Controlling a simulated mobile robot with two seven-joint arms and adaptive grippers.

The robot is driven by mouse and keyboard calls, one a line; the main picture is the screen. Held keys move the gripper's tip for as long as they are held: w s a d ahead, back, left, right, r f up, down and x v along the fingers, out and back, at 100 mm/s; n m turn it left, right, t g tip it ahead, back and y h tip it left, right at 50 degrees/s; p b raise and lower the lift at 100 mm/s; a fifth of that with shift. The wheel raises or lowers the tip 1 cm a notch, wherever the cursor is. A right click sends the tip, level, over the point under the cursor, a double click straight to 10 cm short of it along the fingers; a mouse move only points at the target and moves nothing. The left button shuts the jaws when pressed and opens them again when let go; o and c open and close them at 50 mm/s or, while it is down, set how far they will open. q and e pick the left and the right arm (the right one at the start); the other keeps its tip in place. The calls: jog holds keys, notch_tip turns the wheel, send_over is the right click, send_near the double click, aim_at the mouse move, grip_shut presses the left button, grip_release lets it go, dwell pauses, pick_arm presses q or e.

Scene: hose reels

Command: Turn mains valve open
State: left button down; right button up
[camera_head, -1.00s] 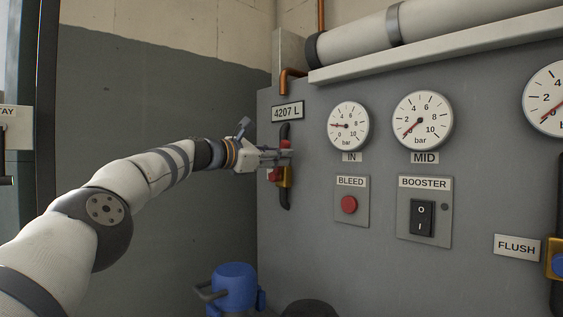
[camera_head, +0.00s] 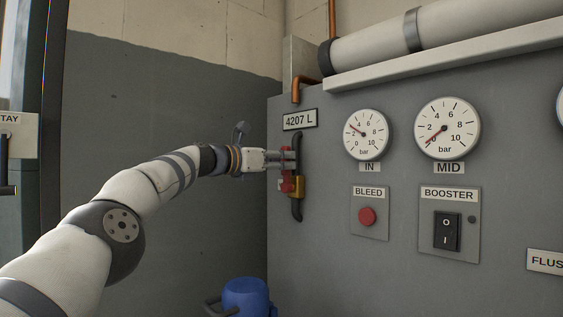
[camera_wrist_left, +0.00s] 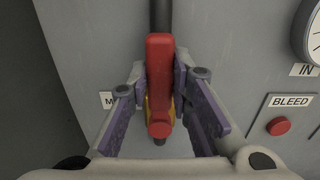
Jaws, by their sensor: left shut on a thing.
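The mains valve is a brass body (camera_head: 296,186) with a red handle (camera_wrist_left: 160,60), set in a dark vertical pipe (camera_head: 296,211) at the panel's left side, below the "4207 L" label. My left gripper (camera_head: 286,159) is at the valve, its fingers shut on the red handle, one on each side in the left wrist view. In that view the handle lies in line with the pipe. The fingers hide part of the handle in the head view. My right gripper is not in view.
The IN gauge (camera_head: 366,134) has its needle pointing upper left; the MID gauge (camera_head: 447,128) needle points lower left. A red BLEED button (camera_head: 367,216) and BOOSTER switch (camera_head: 446,231) sit to the right. A blue object (camera_head: 246,297) stands below the valve.

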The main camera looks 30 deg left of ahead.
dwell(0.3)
pick_arm(q)
jog(key=c, duration=1.4)
grip_release()
jog(key=shift+c, duration=0.2)
jog(key=shift+s+a+r, duration=0.1)
jog(key=shift+s+a, duration=0.2)
jog(key=shift+s, duration=0.1)
jog(key=v, duration=0.6)
jog(key=shift+s, duration=0.3)
